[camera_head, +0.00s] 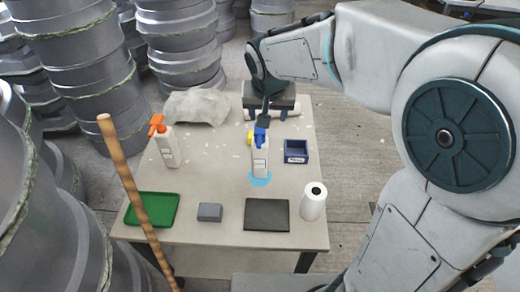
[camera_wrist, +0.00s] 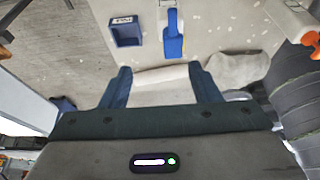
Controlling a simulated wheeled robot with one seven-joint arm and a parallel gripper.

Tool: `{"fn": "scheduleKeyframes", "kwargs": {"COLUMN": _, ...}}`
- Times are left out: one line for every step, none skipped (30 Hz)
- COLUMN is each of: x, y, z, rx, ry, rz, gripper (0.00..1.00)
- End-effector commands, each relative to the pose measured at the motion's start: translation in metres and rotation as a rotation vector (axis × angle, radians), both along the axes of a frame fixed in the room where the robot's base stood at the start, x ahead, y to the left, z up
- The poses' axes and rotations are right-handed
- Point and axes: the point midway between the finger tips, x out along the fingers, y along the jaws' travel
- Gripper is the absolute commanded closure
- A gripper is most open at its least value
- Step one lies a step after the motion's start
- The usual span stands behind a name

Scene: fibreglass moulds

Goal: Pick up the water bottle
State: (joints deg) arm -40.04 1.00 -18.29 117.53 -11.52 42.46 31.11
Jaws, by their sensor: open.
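A white bottle with a blue spray head and yellow nozzle (camera_head: 260,160) stands upright on a light-blue disc (camera_head: 260,180) mid-table. A second white bottle with an orange spray head (camera_head: 167,147) stands upright to the left. I cannot tell from labels which is the water bottle. My gripper (camera_head: 263,118) is open and empty, over the table's far side behind the blue-headed bottle. In the wrist view, the open fingers (camera_wrist: 160,70) point toward the blue spray head (camera_wrist: 173,38), which is apart from them. The orange head (camera_wrist: 312,42) shows at the right edge.
A blue labelled bin (camera_head: 296,152) stands right of the blue-headed bottle. A green tray (camera_head: 152,209), grey block (camera_head: 210,212), dark mat (camera_head: 267,214) and white roll (camera_head: 313,201) line the front. A grey cloth (camera_head: 197,107) lies at back left. A wooden pole (camera_head: 135,190) rises front left.

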Motion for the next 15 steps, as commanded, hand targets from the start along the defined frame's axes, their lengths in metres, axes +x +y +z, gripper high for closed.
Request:
{"fn": "scheduleKeyframes", "kwargs": {"x": 0.005, "y": 0.01, "z": 0.001, "rx": -0.005, "ry": -0.007, "rz": 0.004, "gripper": 0.44}}
{"fn": "scheduleKeyframes", "kwargs": {"x": 0.008, "y": 0.013, "z": 0.001, "rx": -0.006, "ry": -0.011, "rz": 0.003, "gripper": 0.44}}
{"fn": "scheduleKeyframes", "kwargs": {"x": 0.01, "y": 0.017, "z": 0.001, "rx": -0.007, "ry": -0.016, "rz": 0.003, "gripper": 0.44}}
{"fn": "scheduleKeyframes", "kwargs": {"x": 0.012, "y": 0.019, "z": 0.0, "rx": -0.008, "ry": -0.019, "rz": 0.002, "gripper": 0.44}}
{"fn": "scheduleKeyframes", "kwargs": {"x": 0.014, "y": 0.02, "z": -0.001, "rx": -0.009, "ry": -0.021, "rz": 0.002, "gripper": 0.44}}
{"fn": "scheduleKeyframes", "kwargs": {"x": 0.015, "y": 0.022, "z": -0.004, "rx": -0.009, "ry": -0.022, "rz": 0.002, "gripper": 0.44}}
{"fn": "scheduleKeyframes", "kwargs": {"x": 0.017, "y": 0.022, "z": -0.007, "rx": -0.01, "ry": -0.021, "rz": 0.002, "gripper": 0.44}}
{"fn": "scheduleKeyframes", "kwargs": {"x": 0.019, "y": 0.022, "z": -0.012, "rx": -0.011, "ry": -0.02, "rz": 0.0, "gripper": 0.44}}
{"fn": "scheduleKeyframes", "kwargs": {"x": 0.021, "y": 0.021, "z": -0.018, "rx": -0.01, "ry": -0.02, "rz": -0.001, "gripper": 0.44}}
{"fn": "scheduleKeyframes", "kwargs": {"x": 0.023, "y": 0.021, "z": -0.024, "rx": -0.011, "ry": -0.019, "rz": -0.002, "gripper": 0.44}}
{"fn": "scheduleKeyframes", "kwargs": {"x": 0.025, "y": 0.021, "z": -0.03, "rx": -0.012, "ry": -0.019, "rz": -0.001, "gripper": 0.44}}
{"fn": "scheduleKeyframes", "kwargs": {"x": 0.029, "y": 0.021, "z": -0.037, "rx": -0.011, "ry": -0.019, "rz": -0.001, "gripper": 0.44}}
{"fn": "scheduleKeyframes", "kwargs": {"x": 0.031, "y": 0.02, "z": -0.043, "rx": -0.012, "ry": -0.018, "rz": -0.001, "gripper": 0.44}}
{"fn": "scheduleKeyframes", "kwargs": {"x": 0.033, "y": 0.02, "z": -0.047, "rx": -0.011, "ry": -0.019, "rz": -0.001, "gripper": 0.44}}
{"fn": "scheduleKeyframes", "kwargs": {"x": 0.036, "y": 0.02, "z": -0.054, "rx": -0.012, "ry": -0.019, "rz": -0.002, "gripper": 0.44}}
